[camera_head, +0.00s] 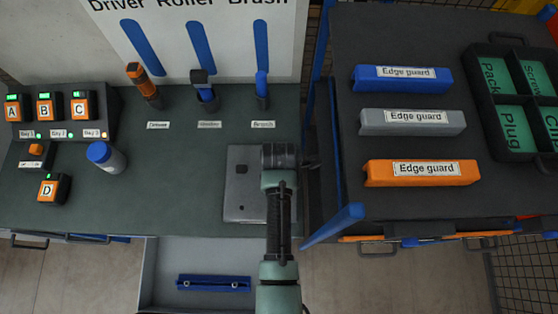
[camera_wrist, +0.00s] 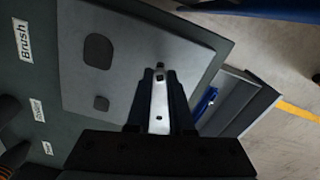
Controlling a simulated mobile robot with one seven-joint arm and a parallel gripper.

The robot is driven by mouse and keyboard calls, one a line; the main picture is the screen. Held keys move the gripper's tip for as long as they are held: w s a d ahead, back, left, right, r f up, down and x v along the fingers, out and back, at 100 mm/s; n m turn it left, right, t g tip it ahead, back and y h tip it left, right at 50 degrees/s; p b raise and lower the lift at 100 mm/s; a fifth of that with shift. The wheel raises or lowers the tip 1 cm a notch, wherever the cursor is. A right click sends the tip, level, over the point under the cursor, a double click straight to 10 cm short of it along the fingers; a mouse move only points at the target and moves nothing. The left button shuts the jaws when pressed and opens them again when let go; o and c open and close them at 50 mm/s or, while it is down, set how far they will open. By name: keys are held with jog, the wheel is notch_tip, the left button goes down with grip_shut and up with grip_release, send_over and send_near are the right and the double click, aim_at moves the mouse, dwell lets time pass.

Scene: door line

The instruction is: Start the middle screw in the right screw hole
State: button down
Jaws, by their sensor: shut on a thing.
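A grey metal plate (camera_head: 240,190) lies on the bench top, with a dark square patch and small marks near its front edge. My arm covers its right side in the head view. In the wrist view the plate (camera_wrist: 135,55) shows two dark patches. My gripper (camera_wrist: 160,76) is shut on a small pale elongated piece (camera_wrist: 160,100) above the plate; I cannot tell for sure that it is the screw. The fingers hide the plate beneath them. My gripper's fingertips are hidden in the head view. I cannot make out the right screw hole or other screws.
An open drawer (camera_head: 152,270) with a blue object (camera_head: 213,283) sticks out below the bench. A driver (camera_head: 143,85), a roller (camera_head: 204,92) and a brush (camera_head: 262,88) stand behind. A cart (camera_head: 400,205) with edge guards stands close right. A blue-capped bottle (camera_head: 107,158) stands left.

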jog(key=shift+f, duration=0.2)
dwell(0.4)
dwell(0.3)
jog(key=c, duration=0.7)
grip_release()
notch_tip(320, 180, up, 13)
jog(key=shift+r+b, duration=0.1)
jog(key=shift+b, duration=0.75)
